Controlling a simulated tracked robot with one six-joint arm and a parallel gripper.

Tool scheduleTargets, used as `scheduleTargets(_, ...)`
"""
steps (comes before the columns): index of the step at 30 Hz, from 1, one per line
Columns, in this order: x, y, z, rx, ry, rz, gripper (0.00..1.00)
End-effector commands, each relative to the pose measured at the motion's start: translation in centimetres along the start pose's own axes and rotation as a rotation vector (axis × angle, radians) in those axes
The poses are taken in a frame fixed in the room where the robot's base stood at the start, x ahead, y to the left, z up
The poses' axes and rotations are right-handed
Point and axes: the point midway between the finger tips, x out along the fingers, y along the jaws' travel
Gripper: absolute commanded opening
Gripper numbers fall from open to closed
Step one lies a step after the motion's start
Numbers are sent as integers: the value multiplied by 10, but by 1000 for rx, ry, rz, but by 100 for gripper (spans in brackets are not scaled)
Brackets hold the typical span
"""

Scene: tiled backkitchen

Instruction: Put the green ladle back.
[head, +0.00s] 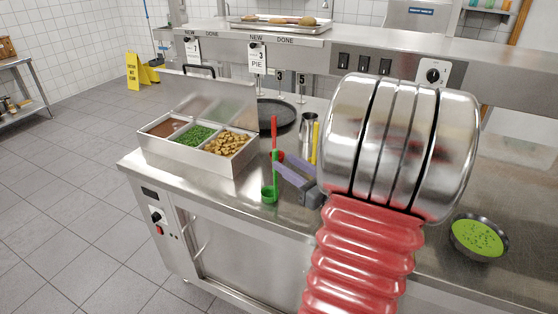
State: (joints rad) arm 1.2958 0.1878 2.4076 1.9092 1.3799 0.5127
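The green ladle (269,193) is upright near the front edge of the steel counter, its cup low and its thin handle rising. My gripper (279,161) reaches in from the right, its two purple fingers at the upper part of the ladle's handle. The fingertips overlap the handle in this view, so I cannot tell whether they are closed on it. I also cannot tell whether the cup touches the counter. A red ladle (274,128) shows just behind, its lower part partly hidden by the fingers. A yellow handle (315,143) stands beside a metal pot (308,123).
A steel food warmer (203,158) with sauce, peas and browned pieces stands left of the ladle. A dark round pan (277,108) lies behind. My arm hides much of the counter's middle. Shelf (225,31) overhangs the back.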

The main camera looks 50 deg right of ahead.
Motion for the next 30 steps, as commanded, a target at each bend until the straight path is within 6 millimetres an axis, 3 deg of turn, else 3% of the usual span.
scheduleTargets(9, -24, 0, 0, -1, -1, 0, 32)
scheduleTargets(30, -24, 0, 0, 0, -1, 1, 32)
